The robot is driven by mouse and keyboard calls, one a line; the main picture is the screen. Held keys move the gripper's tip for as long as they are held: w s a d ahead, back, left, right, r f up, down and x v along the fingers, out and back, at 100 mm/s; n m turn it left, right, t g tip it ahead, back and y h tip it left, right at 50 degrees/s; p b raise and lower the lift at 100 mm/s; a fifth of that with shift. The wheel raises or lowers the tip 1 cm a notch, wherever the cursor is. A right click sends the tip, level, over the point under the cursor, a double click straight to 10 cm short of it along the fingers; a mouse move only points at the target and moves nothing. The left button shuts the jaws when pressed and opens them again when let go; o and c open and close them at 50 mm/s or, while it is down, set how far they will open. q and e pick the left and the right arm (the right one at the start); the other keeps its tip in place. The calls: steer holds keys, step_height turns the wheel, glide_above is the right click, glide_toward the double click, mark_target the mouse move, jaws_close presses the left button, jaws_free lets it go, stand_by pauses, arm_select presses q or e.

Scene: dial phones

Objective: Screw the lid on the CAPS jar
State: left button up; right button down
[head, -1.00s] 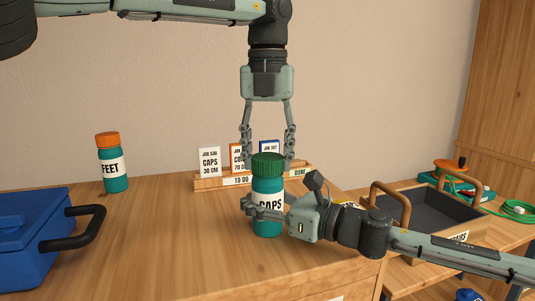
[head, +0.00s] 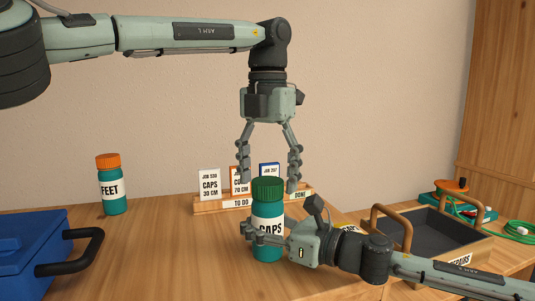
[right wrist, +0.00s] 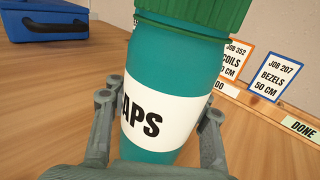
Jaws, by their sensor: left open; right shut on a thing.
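The CAPS jar (head: 268,212) is teal with a white label and stands upright on the wooden bench. Its green lid (head: 268,189) sits on top and looks level; I cannot tell how tight it is. My right gripper (head: 262,238) is shut around the jar's body from the right. The right wrist view shows the jar (right wrist: 165,100) between both fingers, with the green lid (right wrist: 195,12) at the top edge. My left gripper (head: 268,183) points down above the lid, open and empty, its fingers spread wide to either side and apart from the lid.
A FEET jar (head: 112,185) with an orange lid stands at the left. A blue box (head: 30,250) with a black handle is at the front left. A card rack (head: 220,207) stands behind the jar. A wooden-handled tray (head: 435,235) is at the right.

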mark_target(281, 232)
arm_select(q)
step_height(281, 232, up, 12)
steer(key=shift+f, duration=0.25)
arm_select(e)
steer(key=c, duration=0.7)
jaws_free()
steer(key=v, duration=1.1)
steer(key=shift+w+f, duration=0.1)
steer(key=shift+s+d, duration=0.3)
steer(key=shift+d, duration=0.15)
